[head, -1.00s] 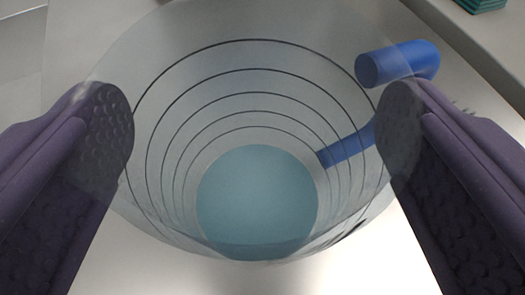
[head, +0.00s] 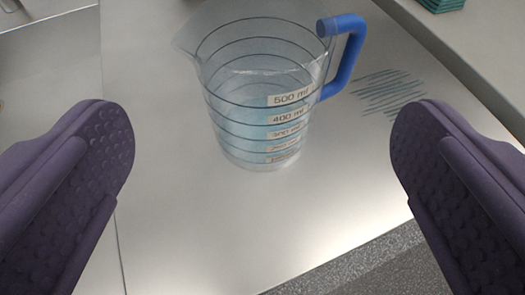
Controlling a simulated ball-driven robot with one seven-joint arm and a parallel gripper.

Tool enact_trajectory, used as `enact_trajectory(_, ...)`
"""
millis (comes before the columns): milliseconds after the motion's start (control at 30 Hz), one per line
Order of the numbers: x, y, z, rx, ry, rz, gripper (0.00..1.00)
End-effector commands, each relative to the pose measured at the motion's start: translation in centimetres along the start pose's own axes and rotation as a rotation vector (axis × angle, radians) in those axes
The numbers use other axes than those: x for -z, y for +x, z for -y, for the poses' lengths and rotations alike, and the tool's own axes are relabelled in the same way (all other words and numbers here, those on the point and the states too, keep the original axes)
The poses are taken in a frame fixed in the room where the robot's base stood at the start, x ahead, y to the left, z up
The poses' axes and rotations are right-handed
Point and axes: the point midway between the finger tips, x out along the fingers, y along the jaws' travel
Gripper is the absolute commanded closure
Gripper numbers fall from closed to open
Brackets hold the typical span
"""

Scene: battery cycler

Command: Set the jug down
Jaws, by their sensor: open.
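The jug (head: 262,85) is clear plastic with black ring lines, ml labels and a blue handle (head: 347,60) on its right. It holds pale blue liquid. It stands upright on the light metal bench top (head: 190,225), in the upper middle of the head view. My gripper (head: 262,140) is open and empty, with one purple textured finger at each side of the picture. The jug is beyond the fingers and apart from them.
A hatched patch of dark green lines (head: 388,93) marks the bench right of the jug. A teal stacked item (head: 440,4) sits at the top right on a raised grey ledge (head: 470,45). The bench's front edge runs along the lower right. Bare bench lies in front of the jug.

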Motion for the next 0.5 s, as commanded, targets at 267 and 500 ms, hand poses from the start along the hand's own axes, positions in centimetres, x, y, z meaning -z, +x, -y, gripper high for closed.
enact_trajectory(267, 0.8, -1.8, 0.0, 0.001, 0.005, 0.001, 0.00)
enact_trajectory(500, 0.3, -2.4, 0.2, -0.001, -0.001, 0.003, 0.00)
